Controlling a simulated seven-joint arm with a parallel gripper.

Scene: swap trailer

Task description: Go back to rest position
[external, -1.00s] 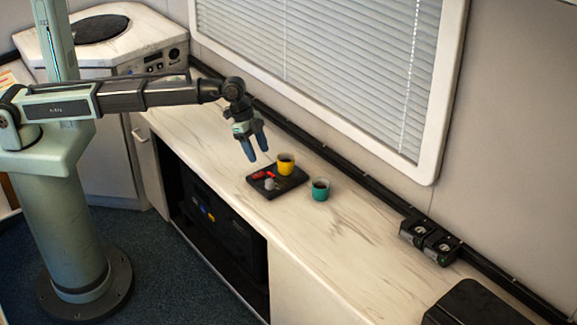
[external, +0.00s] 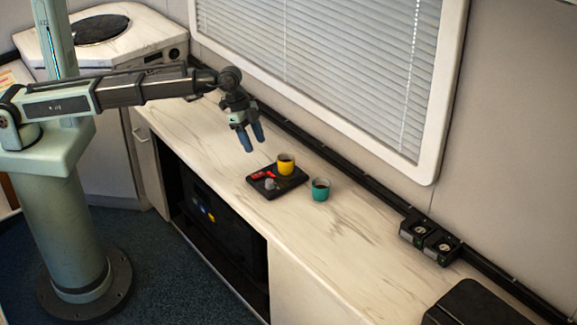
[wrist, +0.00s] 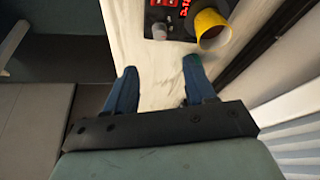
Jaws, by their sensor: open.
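My gripper (external: 252,140) is open and empty, with blue fingers hanging above the marble-look counter (external: 350,215), to the upper left of a black tray (external: 290,185). In the wrist view the gripper's fingers (wrist: 158,82) are spread apart with bare counter between them. A red item (external: 262,174) and a small grey piece (external: 270,184) are on the tray as well. A teal cup (external: 320,190) stands on the counter right of the tray.
A black rail (external: 375,195) runs along the back wall below the window blinds (external: 330,70), with two black socket boxes (external: 427,236) to the right. A black box (external: 480,303) sits at the front right. The counter between the cups and the sockets is clear.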

